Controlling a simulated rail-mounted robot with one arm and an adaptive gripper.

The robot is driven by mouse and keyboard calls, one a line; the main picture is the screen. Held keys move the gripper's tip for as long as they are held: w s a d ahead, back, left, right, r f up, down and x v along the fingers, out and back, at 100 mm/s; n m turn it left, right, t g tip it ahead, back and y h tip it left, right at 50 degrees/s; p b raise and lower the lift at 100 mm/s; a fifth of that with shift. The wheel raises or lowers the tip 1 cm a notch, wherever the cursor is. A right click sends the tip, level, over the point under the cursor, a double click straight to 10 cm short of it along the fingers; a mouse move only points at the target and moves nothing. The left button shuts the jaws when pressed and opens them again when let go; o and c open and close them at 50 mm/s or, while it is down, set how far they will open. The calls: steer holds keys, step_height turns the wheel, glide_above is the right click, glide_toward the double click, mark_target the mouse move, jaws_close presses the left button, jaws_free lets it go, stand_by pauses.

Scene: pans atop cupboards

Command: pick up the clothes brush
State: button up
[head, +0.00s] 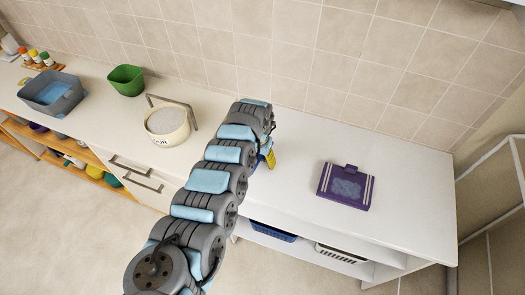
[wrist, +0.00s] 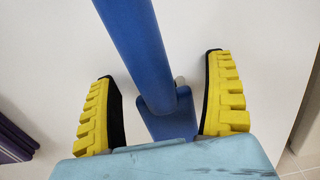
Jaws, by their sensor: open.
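A blue long-handled thing (wrist: 130,45), which I take for the clothes brush, lies on the white counter in the wrist view. Its narrow shaft runs up out of the picture, and a wider block is at its lower end; no bristles show. My gripper (wrist: 160,85) is open, with one yellow ridged finger on each side of the blue piece and a gap to each. The pale blue housing covers the near end of the piece. In the head view my arm mostly hides the brush, and only part of my yellow gripper (head: 269,158) shows over the counter.
A purple flat item (head: 345,187) lies right of my gripper on the white counter (head: 415,205). A white tub (head: 167,121) with grey contents, a green bin (head: 126,80) and a grey-blue basin (head: 50,93) stand left. The tiled wall is behind. Baskets sit below.

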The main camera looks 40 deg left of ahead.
steer(key=c, duration=1.4)
steer(key=shift+r, duration=0.15)
